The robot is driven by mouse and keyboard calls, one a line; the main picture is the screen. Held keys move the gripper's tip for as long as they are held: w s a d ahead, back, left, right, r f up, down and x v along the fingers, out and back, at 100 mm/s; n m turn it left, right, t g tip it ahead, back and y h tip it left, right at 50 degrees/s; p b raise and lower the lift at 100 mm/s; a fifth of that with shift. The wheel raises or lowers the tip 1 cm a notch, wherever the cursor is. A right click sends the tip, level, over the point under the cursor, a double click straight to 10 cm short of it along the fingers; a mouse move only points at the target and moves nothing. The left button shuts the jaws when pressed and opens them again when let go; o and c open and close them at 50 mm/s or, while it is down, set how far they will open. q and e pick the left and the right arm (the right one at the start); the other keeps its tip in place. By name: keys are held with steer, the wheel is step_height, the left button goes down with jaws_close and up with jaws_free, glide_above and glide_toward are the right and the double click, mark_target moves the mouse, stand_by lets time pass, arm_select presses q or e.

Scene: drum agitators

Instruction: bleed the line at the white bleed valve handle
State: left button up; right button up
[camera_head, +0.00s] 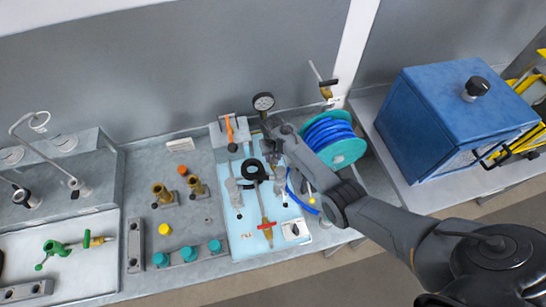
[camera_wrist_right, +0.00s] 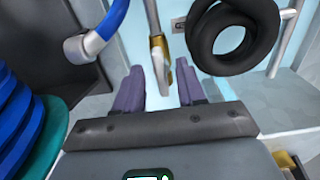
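My right gripper (camera_head: 274,150) reaches over the light blue panel (camera_head: 240,240) from the right, its fingers partly hidden by the wrist. In the right wrist view my gripper (camera_wrist_right: 160,92) is open, with two purple-grey fingers apart. A brass valve with a pale, narrow handle (camera_wrist_right: 167,82) shows between and beyond the fingers; it appears to be the white bleed valve handle. A gap shows on both sides of it, and I cannot tell its depth relative to the fingertips. In the head view my gripper hides this part. My left gripper is in neither view.
A black hose coil (camera_wrist_right: 232,35) is close beside the right finger in the wrist view. A blue hose (camera_wrist_right: 100,30) is on the other side. A pressure gauge (camera_head: 263,102), a hose reel (camera_head: 335,140) and a red-handled valve (camera_head: 267,226) surround the gripper.

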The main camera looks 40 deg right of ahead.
steer(key=shift+f, duration=0.2)
jaws_close()
